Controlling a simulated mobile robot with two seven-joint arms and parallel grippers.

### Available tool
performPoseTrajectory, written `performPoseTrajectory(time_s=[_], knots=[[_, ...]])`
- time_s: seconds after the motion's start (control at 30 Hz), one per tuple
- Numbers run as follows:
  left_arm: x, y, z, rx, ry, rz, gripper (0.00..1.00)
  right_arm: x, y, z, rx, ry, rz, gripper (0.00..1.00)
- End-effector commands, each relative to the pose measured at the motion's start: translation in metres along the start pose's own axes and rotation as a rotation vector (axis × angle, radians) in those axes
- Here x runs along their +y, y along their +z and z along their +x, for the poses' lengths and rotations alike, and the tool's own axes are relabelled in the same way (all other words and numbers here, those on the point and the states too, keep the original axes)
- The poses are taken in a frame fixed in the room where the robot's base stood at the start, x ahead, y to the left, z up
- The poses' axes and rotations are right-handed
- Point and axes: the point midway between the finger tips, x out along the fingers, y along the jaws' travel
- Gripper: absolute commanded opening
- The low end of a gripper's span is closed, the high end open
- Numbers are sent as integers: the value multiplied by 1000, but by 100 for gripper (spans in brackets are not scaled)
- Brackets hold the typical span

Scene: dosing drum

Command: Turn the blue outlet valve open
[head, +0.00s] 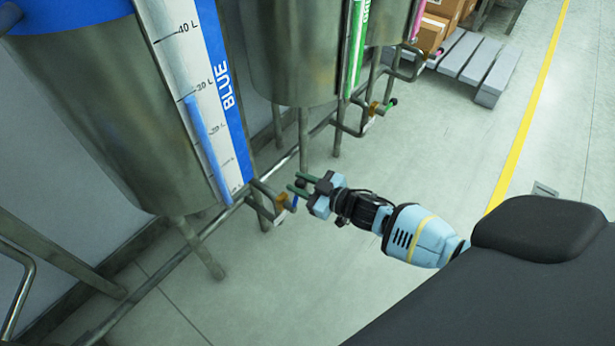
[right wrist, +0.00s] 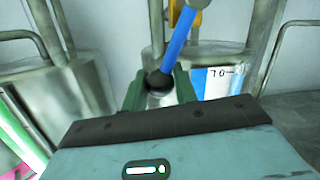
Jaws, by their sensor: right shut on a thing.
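The blue outlet valve is a brass body (head: 282,198) on the outlet pipe under the steel tank labelled BLUE (head: 110,100). Its blue lever (head: 295,201) also shows in the right wrist view (right wrist: 179,40), where it ends in a black ball knob (right wrist: 157,79). My right gripper (head: 302,183) reaches in from the right. Its green fingers (right wrist: 160,92) are shut on the knob, one on each side. The fingers hide part of the lever in the head view. My left gripper is not in view.
A second tank with a green gauge (head: 295,50) stands behind, with its own brass valve (head: 374,108). Pipes and tank legs (head: 203,248) stand near the floor. A pallet (head: 480,65) with boxes is at the back.

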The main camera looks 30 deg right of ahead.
Motion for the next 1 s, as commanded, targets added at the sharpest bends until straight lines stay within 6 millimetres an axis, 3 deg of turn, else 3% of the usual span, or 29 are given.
performPoseTrajectory(time_s=[0.5, 1.0], knots=[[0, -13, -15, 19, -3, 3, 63, -29, -13, 1, -38, 58, -353, 0], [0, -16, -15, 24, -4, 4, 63, -35, -13, 2, -47, 70, -432, 0]])
